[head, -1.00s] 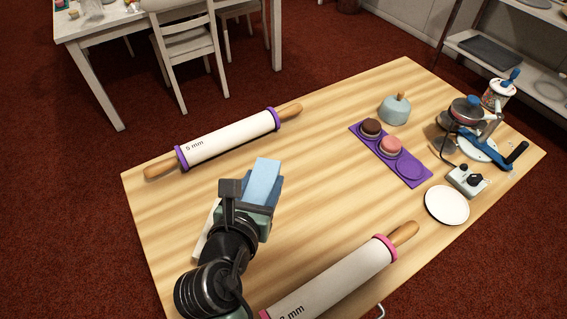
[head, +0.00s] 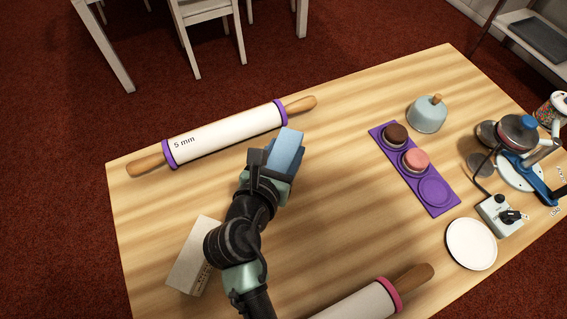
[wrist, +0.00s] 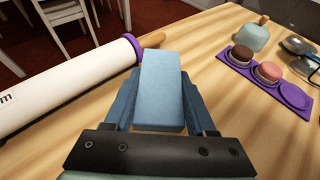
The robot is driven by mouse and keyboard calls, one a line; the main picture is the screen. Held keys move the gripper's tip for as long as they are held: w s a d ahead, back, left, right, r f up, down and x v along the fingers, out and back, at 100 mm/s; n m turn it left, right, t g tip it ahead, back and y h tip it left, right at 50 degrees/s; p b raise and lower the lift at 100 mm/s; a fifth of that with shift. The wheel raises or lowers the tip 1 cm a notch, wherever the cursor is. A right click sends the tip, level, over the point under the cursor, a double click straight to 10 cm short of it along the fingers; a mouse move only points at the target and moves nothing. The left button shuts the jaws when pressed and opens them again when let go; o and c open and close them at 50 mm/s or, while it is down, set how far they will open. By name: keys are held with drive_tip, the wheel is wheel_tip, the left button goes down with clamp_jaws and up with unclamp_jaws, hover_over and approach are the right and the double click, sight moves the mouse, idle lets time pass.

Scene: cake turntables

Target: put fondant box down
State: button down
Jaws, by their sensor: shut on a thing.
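The fondant box (head: 287,151) is a plain light blue block. My gripper (head: 276,166) is shut on it, with dark blue fingers on both sides. In the wrist view the box (wrist: 161,90) points away from me between the fingers, with bare wood around it. It looks held over the tabletop; I cannot tell how high. Its underside is hidden. The box is just right of the purple-ringed rolling pin (head: 225,135) and left of the purple tray.
The wooden table (head: 350,180) is clear between my gripper and the purple tray (head: 441,208), which bears two small cakes. A white box (head: 190,268) lies beside my arm. A pink-ringed rolling pin (head: 358,304) is at the front. A white disc (head: 471,244) and turntable gear (head: 518,170) are right.

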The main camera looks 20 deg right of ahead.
drive_tip(key=shift+f+b, duration=0.45)
drive_tip(key=shift+f, duration=1.25)
drive_tip(key=shift+f, duration=0.1)
drive_tip(key=shift+c, duration=1.1)
unclamp_jaws()
drive_tip(key=p+v, duration=0.1)
drive_tip(key=v, duration=1.1)
